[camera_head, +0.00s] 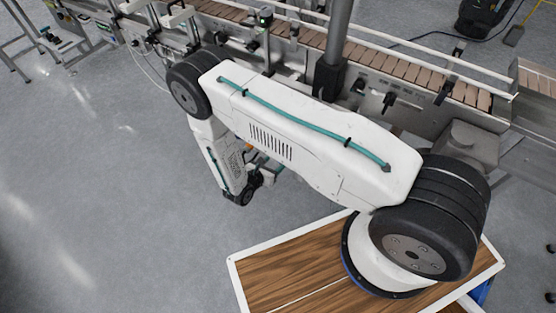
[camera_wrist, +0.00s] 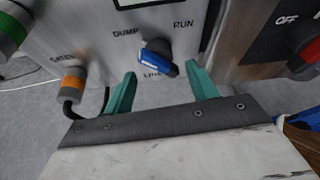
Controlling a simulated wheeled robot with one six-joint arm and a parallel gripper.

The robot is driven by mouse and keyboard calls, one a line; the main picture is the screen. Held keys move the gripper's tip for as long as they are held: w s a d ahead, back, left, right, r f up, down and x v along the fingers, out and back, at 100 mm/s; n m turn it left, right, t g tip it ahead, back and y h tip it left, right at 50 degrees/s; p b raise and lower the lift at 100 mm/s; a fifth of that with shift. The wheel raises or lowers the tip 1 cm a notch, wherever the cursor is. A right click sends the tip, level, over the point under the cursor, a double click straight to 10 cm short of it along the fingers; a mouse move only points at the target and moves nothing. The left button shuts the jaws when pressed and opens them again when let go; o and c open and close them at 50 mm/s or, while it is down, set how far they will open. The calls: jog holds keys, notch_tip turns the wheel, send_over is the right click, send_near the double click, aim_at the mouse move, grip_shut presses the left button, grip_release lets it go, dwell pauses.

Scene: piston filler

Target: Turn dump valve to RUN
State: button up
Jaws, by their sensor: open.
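The dump valve (camera_wrist: 157,61) is a small blue handle on a black base, set on a grey panel in the wrist view. The word DUMP is printed to its upper left and RUN to its upper right; a partly covered label is below. The handle slants from upper left to lower right, and I cannot tell which mark it points to. My gripper (camera_wrist: 160,69) is open, with one teal finger on each side of the handle, both apart from it in the picture. How deep the fingers reach is unclear. In the head view my arm hides the valve.
An orange-ringed connector (camera_wrist: 74,82) with a black cable is left of the valve, and a green-ringed part (camera_wrist: 10,32) is farther left. A box with a red knob (camera_wrist: 305,58) marked OFF is at the right. A conveyor (camera_head: 390,66) runs behind my arm. Open floor (camera_head: 90,190) lies left.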

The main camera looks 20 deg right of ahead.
jog(key=shift+x, duration=2)
